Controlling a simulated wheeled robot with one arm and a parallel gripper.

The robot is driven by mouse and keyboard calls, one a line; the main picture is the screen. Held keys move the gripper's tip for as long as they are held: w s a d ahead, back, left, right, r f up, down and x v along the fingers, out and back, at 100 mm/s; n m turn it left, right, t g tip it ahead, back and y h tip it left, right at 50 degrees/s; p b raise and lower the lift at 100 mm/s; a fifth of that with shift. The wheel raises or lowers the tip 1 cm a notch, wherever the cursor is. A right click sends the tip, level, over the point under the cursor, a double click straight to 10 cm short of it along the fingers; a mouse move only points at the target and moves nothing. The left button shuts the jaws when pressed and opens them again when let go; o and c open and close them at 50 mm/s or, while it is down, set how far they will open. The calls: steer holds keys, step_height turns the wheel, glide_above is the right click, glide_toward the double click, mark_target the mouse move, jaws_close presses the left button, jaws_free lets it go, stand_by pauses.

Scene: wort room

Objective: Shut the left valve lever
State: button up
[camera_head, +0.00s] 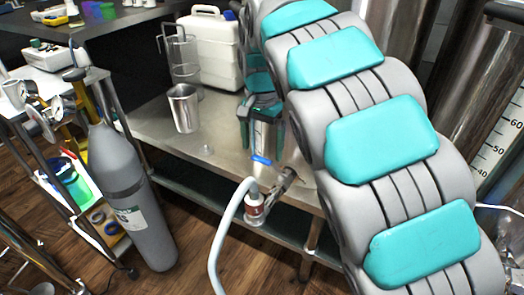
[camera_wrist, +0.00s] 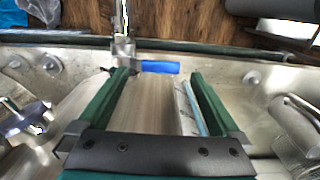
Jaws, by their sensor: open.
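The valve lever is a small blue handle (camera_head: 261,160) at the front edge of the steel table, below my gripper in the head view. In the wrist view the blue lever (camera_wrist: 160,67) extends to the right from a metal valve body (camera_wrist: 123,48). My gripper (camera_head: 261,153) is open, its dark green fingers pointing down toward the lever. In the wrist view my gripper (camera_wrist: 158,76) has its fingertips on either side of the lever, the left one close to the valve body. I cannot tell whether either finger touches the lever. My arm hides part of the table on the right.
A pale hose (camera_head: 226,225) with a red and white fitting (camera_head: 254,207) hangs before the table (camera_head: 225,158). A steel cup (camera_head: 184,108) and a white canister (camera_head: 214,48) stand on it. A grey gas cylinder (camera_head: 128,190) stands at front left, beside a shelf cart.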

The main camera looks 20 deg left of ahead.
mark_target(262, 158)
steer(key=shift+r, duration=2.8)
